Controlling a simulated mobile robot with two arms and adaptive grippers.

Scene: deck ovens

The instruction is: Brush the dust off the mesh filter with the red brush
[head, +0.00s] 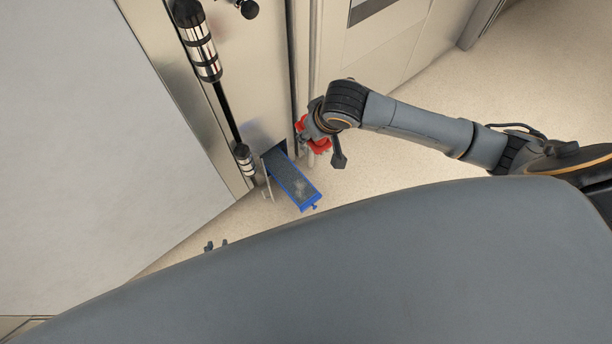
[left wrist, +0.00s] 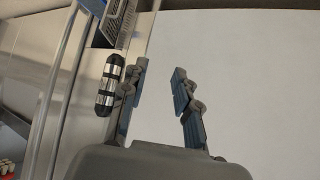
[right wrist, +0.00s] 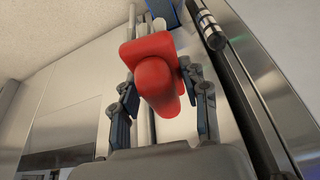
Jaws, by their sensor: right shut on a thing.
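The mesh filter (head: 284,172) is a long dark mesh in a blue frame, sticking out of a slot low in the oven front; pale grey dust lies on its outer half. Its blue edge seems to show at the top of the right wrist view (right wrist: 165,10). My right gripper (head: 312,125) is shut on the red brush (right wrist: 155,75), beside and above the filter and apart from it in the head view. The brush (head: 319,146) is partly hidden by the gripper. My left gripper (head: 215,245) is open and empty, as the left wrist view (left wrist: 160,68) shows.
A vertical handle bar with shiny ends (head: 198,42) runs along the oven front left of the filter. A large pale panel (head: 90,150) fills the left. Beige floor (head: 400,190) is clear to the right. A grey slatted thing (left wrist: 123,18) shows at the top of the left wrist view.

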